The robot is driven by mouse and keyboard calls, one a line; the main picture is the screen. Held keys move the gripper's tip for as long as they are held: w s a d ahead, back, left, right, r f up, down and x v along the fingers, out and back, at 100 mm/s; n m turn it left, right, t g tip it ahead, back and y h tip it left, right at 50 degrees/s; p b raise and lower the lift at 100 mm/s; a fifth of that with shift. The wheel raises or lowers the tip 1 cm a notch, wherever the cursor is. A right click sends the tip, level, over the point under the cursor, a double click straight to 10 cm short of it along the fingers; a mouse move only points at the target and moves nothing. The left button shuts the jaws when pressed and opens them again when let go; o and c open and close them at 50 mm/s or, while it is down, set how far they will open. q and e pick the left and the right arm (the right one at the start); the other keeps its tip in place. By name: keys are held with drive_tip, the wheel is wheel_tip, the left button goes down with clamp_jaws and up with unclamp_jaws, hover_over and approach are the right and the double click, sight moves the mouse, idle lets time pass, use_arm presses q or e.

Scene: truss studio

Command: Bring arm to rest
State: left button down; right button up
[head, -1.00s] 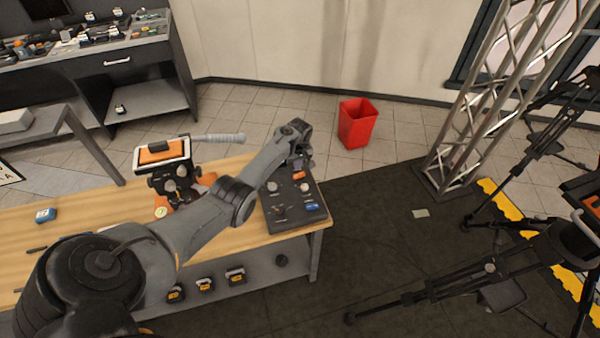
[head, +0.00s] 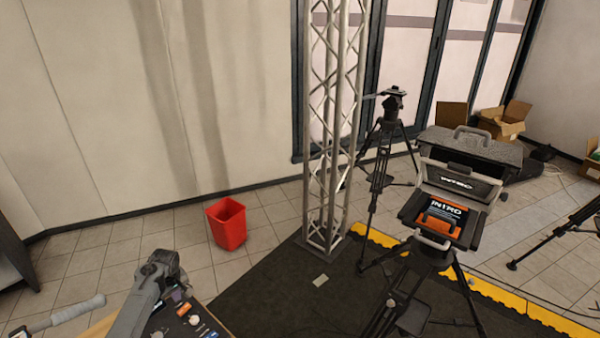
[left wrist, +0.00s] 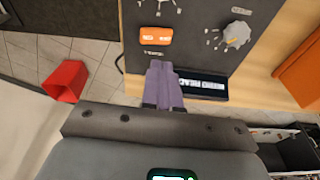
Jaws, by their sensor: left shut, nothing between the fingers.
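My left arm comes in at the lower left of the head view, with its left gripper (head: 160,268) over the dark control panel (head: 188,320) at the end of the wooden table. In the left wrist view the two fingers (left wrist: 163,86) are together with nothing between them. They are over or close to the panel (left wrist: 190,50), near an orange switch (left wrist: 155,36) and a dark label plate (left wrist: 203,86). I cannot tell whether the fingertips touch the panel. A grey knob (left wrist: 237,34) is to the right of the switch. My right gripper is in neither view.
A red bin (head: 227,224) stands on the tiled floor beyond the table. A metal truss (head: 333,120) rises from the dark mat (head: 290,290). A teleprompter (head: 455,195) on a tripod stands to the right, with another tripod (head: 385,150) behind it. Open floor lies around the bin.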

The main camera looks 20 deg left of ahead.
use_arm(q)
drive_tip(key=s+d+f+m, duration=0.1)
drive_tip(key=d, duration=0.1)
drive_tip(key=s+d+f+m+y, duration=0.1)
drive_tip(key=d+m, duration=0.1)
drive_tip(key=d, duration=0.1)
drive_tip(key=s+d+m, duration=0.1)
drive_tip(key=d+m, duration=0.1)
drive_tip(key=d, duration=0.1)
drive_tip(key=shift+f+y, duration=0.3)
drive_tip(key=shift+f, duration=0.1)
drive_tip(key=s+d+r+m+t+h, duration=0.1)
drive_tip(key=s+d+m, duration=0.3)
drive_tip(key=s+d, duration=0.6)
drive_tip(key=s+d+r+m+t+h, duration=0.15)
drive_tip(key=s+d+m, duration=0.35)
drive_tip(key=d, duration=1)
drive_tip(key=s+d+r+m+h, duration=0.1)
drive_tip(key=s+d+r+m, duration=0.1)
drive_tip(key=s+d+r, duration=0.55)
drive_tip(key=w+p+v, duration=0.2)
drive_tip(key=p+v, duration=1.3)
drive_tip(key=v, duration=0.1)
drive_tip(key=shift+w+d+r+t+p, duration=0.25)
drive_tip(key=shift+w+r+t+p, duration=0.15)
drive_tip(key=shift+r, duration=0.1)
